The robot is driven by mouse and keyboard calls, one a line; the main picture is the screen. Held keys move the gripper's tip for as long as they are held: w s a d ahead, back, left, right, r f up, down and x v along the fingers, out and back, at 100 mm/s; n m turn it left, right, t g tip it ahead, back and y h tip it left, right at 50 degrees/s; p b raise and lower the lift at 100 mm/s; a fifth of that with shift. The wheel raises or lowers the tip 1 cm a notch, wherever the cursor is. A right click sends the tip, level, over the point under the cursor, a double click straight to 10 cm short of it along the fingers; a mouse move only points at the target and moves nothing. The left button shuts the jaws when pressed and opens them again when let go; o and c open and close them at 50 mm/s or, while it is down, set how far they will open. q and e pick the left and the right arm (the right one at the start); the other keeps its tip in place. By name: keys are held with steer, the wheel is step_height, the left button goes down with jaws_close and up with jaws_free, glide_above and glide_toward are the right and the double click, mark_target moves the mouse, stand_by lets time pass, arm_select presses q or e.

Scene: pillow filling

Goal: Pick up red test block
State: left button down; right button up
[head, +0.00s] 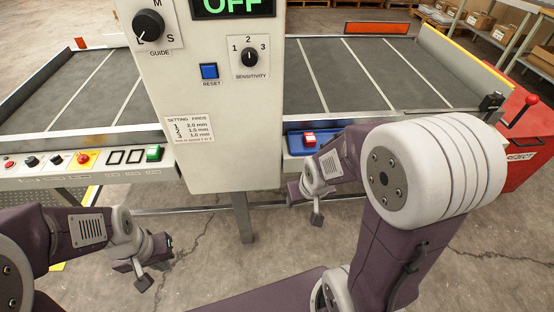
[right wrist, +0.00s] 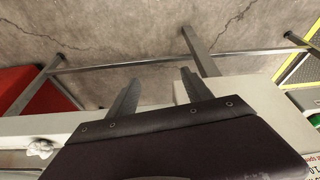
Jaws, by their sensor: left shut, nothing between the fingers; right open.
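The red test block (head: 309,139), small with a pale lower part, sits in a blue tray (head: 294,146) on the machine's front ledge in the head view. My right gripper (head: 316,212) is below and in front of the tray, apart from the block. In the right wrist view its two fingers (right wrist: 157,92) are spread with nothing between them, over bare floor. The block does not show there. My left gripper (head: 143,275) hangs low at the left, shut and empty, far from the block.
A control cabinet (head: 225,150) with knobs stands left of the tray. A button ledge (head: 80,168) runs along the left. A red reject bin (head: 525,150) stands at the right. Machine legs (head: 242,215) rise from the floor; the floor in front is clear.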

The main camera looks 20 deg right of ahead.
steer(key=w+t+b, duration=0.1)
steer(key=w+t, duration=0.1)
steer(key=m+t+h+b, duration=0.1)
steer(key=t+h+b, duration=0.1)
steer(key=t+b, duration=0.45)
glide_toward(310, 137)
steer(key=w+p, duration=0.1)
steer(key=w+f+p, duration=0.1)
steer(key=w+t+p, duration=0.1)
steer(key=shift+d+f, duration=0.3)
steer(key=shift+f, duration=0.05)
steer(key=x, duration=0.2)
steer(key=b+x, duration=0.1)
steer(key=x, duration=0.1)
steer(key=shift+w+d+f, duration=0.15)
steer(key=shift+f, duration=0.3)
steer(key=shift+w, duration=0.45)
steer(key=shift+s, duration=0.1)
jaws_close()
arm_select(q)
step_height(310, 137, down, 7)
steer(key=shift+s+a, duration=0.15)
steer(key=shift+a, duration=0.1)
